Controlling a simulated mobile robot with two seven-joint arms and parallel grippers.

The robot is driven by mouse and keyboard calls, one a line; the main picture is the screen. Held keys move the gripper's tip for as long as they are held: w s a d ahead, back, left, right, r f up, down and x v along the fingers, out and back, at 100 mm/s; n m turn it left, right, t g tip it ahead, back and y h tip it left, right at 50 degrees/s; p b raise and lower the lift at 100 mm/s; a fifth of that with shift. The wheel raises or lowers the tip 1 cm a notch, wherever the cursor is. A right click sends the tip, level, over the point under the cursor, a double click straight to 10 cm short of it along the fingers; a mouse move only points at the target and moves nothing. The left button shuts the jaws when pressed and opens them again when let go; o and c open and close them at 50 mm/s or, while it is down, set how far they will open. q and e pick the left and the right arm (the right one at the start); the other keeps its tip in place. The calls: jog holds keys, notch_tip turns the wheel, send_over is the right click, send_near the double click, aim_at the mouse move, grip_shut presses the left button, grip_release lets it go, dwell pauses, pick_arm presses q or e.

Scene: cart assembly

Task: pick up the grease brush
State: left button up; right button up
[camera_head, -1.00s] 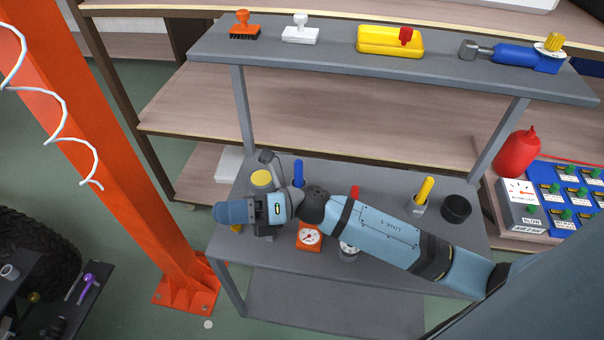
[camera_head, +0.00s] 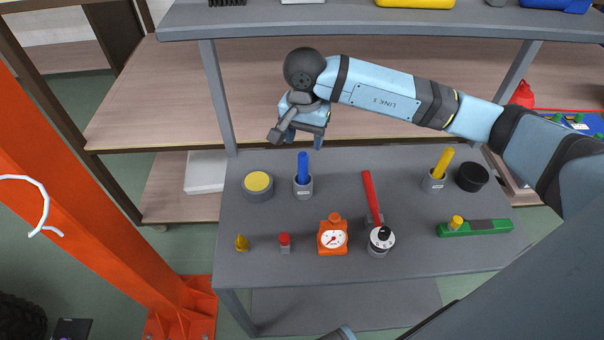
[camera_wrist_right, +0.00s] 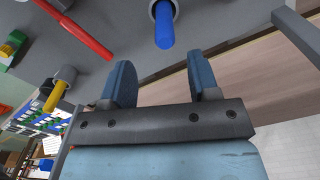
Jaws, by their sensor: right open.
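A blue handle (camera_head: 303,166) stands upright in a small grey cup (camera_head: 303,188) on the cart's lower shelf; a yellow handle (camera_head: 443,160) leans in a similar cup (camera_head: 434,183) at the right. I cannot tell which is the grease brush, as no bristles show. My right gripper (camera_head: 304,139) is open and empty above the shelf's back edge, just behind the blue handle and apart from it. In the right wrist view, the blue handle (camera_wrist_right: 165,30) shows beyond the open fingers (camera_wrist_right: 162,75), roughly between them. My left gripper is not in view.
On the grey shelf (camera_head: 330,270) stand a yellow-topped tin (camera_head: 258,186), an orange gauge (camera_head: 333,236), a red-handled tool (camera_head: 371,196), a black-knobbed dial (camera_head: 380,240), a green level-like tool (camera_head: 475,228) and a black cup (camera_head: 471,177). The upper shelf (camera_head: 330,22) overhangs at the back.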

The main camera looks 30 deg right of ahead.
aim_at(304, 156)
notch_tip(304, 156, down, 4)
jog(key=shift+f, duration=0.1)
jog(key=shift+w+a+f, duration=0.1)
jog(key=shift+w+f, duration=0.05)
jog(key=shift+f, duration=1.3)
jog(key=shift+w+f, duration=0.1)
jog(key=shift+f, duration=1.3)
jog(key=c, duration=1)
